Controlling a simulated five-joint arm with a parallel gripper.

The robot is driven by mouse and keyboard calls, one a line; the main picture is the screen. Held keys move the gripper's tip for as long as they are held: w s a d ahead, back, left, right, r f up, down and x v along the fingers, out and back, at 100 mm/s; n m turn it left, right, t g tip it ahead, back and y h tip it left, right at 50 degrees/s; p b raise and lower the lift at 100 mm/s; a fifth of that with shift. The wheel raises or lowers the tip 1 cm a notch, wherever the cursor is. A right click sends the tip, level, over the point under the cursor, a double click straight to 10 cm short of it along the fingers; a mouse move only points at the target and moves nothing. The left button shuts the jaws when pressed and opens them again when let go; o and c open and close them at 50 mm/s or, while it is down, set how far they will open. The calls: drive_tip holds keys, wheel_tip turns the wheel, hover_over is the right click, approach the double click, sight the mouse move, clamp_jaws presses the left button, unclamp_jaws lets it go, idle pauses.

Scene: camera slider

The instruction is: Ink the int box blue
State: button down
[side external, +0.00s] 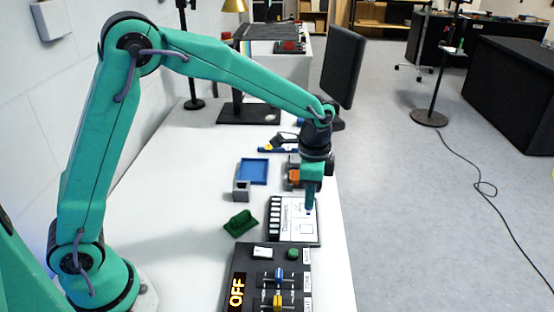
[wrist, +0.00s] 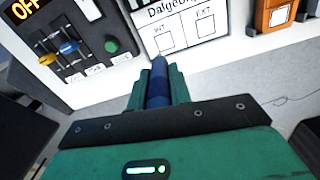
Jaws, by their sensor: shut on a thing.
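My gripper (side external: 311,183) is shut on a blue marker (wrist: 158,88), which points down at the white clapperboard (side external: 284,226). The clapperboard (wrist: 193,32) also shows in the wrist view with two outlined boxes. The int box (wrist: 163,41) and the ext box (wrist: 204,24) look white inside. I cannot tell whether the tip touches the board.
A black control panel (side external: 239,266) with an OFF display, sliders and a green button lies in front of the board. A green piece (side external: 240,222), a grey holder (side external: 241,190) and a blue tray (side external: 253,171) stand to the left. An orange object (side external: 293,176) stands behind.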

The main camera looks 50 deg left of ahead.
sight(309, 214)
drive_tip(key=shift+f, duration=2.5)
drive_tip(key=shift+f, duration=0.7)
idle(1.0)
drive_tip(key=shift+w+a, duration=0.1)
drive_tip(key=shift+a, duration=0.1)
drive_tip(key=shift+w+a, duration=0.55)
drive_tip(key=shift+w, duration=0.05)
drive_tip(key=shift+s+d, duration=0.15)
idle(0.4)
drive_tip(key=shift+s+d, duration=0.6)
drive_tip(key=shift+w+a, duration=0.1)
idle(0.4)
